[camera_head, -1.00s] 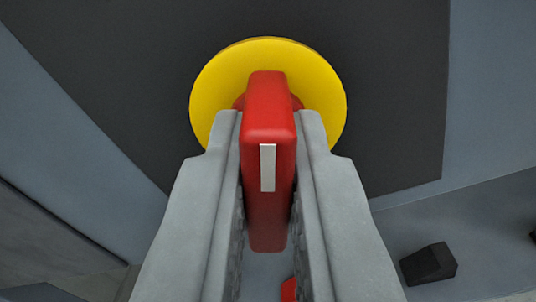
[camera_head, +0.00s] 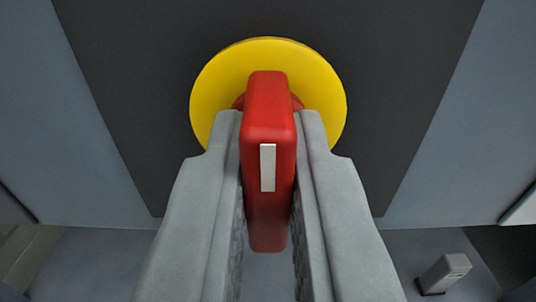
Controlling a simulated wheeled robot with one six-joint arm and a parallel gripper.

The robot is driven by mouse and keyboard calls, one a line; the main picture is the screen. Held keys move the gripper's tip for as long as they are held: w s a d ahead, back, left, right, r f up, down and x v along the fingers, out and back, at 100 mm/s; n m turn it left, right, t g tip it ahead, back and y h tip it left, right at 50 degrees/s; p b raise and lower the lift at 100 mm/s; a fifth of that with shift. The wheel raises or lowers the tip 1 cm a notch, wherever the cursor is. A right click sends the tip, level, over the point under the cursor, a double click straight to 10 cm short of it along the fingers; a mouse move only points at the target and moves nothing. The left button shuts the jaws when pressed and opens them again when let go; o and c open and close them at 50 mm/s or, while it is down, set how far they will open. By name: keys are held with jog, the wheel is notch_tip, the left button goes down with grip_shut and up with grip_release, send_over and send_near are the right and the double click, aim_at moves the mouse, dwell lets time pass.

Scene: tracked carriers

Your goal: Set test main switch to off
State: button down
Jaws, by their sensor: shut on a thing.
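The test main switch has a red handle (camera_head: 267,105) with a white stripe, standing out from a round yellow disc (camera_head: 268,55). In this view the handle lies along the picture's vertical. My gripper (camera_head: 268,135) is shut on the handle, one grey finger on each side of it. The lower part of the handle shows between the fingers. The fingers hide the lower sides of the disc.
The disc sits on a dark panel (camera_head: 400,60) with blue-grey surfaces on both sides. Below right is a small grey box-like piece (camera_head: 444,274) beside a dark area. No obstacle shows close to the fingers.

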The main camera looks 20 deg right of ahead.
jog(key=shift+f, duration=0.15)
jog(key=c, duration=1.5)
grip_release()
jog(key=v, duration=1.7)
jog(key=shift+s, duration=0.2)
jog(key=s+d+r+n+y, duration=0.1)
jog(key=s+r+y, duration=0.3)
jog(key=r, duration=0.9)
jog(key=s+r+y, duration=0.1)
jog(key=s+r, duration=0.5)
jog(key=r, duration=0.7)
jog(key=s+d+r+n, duration=0.1)
jog(key=s+r, duration=0.4)
jog(key=s, duration=0.3)
jog(key=s+d+r, duration=0.1)
jog(key=s+r, duration=0.4)
jog(key=s, duration=0.4)
jog(key=s+d+r+n, duration=0.1)
jog(key=s+d+r, duration=0.1)
jog(key=s+r, duration=0.3)
jog(key=shift+s+r+n+y, duration=0.15)
jog(key=shift+s+n+y, duration=0.15)
jog(key=shift+s, duration=1.65)
